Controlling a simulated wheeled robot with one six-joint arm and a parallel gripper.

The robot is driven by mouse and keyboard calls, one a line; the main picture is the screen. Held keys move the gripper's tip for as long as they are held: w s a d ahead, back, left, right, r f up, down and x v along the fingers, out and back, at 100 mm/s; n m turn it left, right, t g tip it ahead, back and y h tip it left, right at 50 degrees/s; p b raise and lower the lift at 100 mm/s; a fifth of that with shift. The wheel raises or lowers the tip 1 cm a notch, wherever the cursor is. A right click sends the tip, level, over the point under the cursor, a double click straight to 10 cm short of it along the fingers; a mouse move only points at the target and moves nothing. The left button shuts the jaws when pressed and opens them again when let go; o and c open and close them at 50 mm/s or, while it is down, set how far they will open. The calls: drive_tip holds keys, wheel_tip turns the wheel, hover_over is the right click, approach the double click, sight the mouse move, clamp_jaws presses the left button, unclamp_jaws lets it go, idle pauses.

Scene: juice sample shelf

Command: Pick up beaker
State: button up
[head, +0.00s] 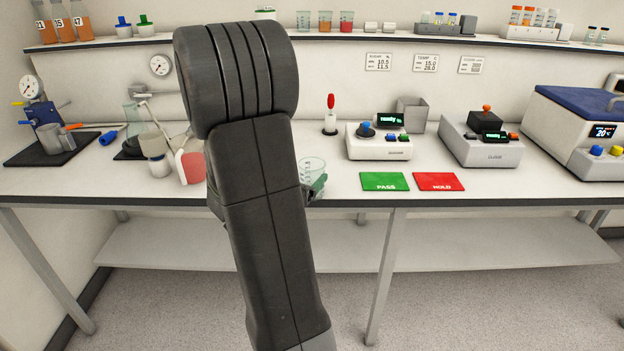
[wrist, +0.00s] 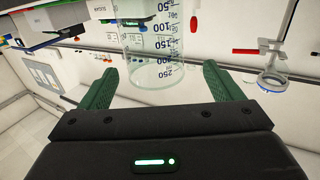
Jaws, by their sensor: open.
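The clear glass beaker (wrist: 150,55) with dark volume marks fills the upper middle of the wrist view. It also stands near the front edge of the bench in the head view (head: 310,167), just right of my arm. My gripper (wrist: 158,72) is open, with one green finger to each side of the beaker in the wrist view. There is a visible gap on both sides. I cannot tell how far the beaker lies between the fingers in depth. In the head view one green finger shows at the beaker's lower right, and my arm hides the rest of the gripper.
A green PASS mat (head: 385,181) and a red HOLD mat (head: 438,181) lie right of the beaker. Behind them stand a device with a blue knob (head: 379,146) and other instruments. Left of my arm is a white and red bottle (head: 189,164). A shelf (head: 350,39) runs above.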

drive_tip(key=shift+d+f+x, duration=0.1)
drive_tip(key=shift+f+x, duration=0.1)
drive_tip(key=shift+x, duration=1.3)
drive_tip(key=shift+d+f+x, duration=0.15)
drive_tip(key=shift+f+x, duration=0.05)
drive_tip(key=shift+x, duration=1.35)
drive_tip(key=shift+s, duration=0.2)
drive_tip(key=shift+c, duration=0.5)
drive_tip(key=c, duration=1)
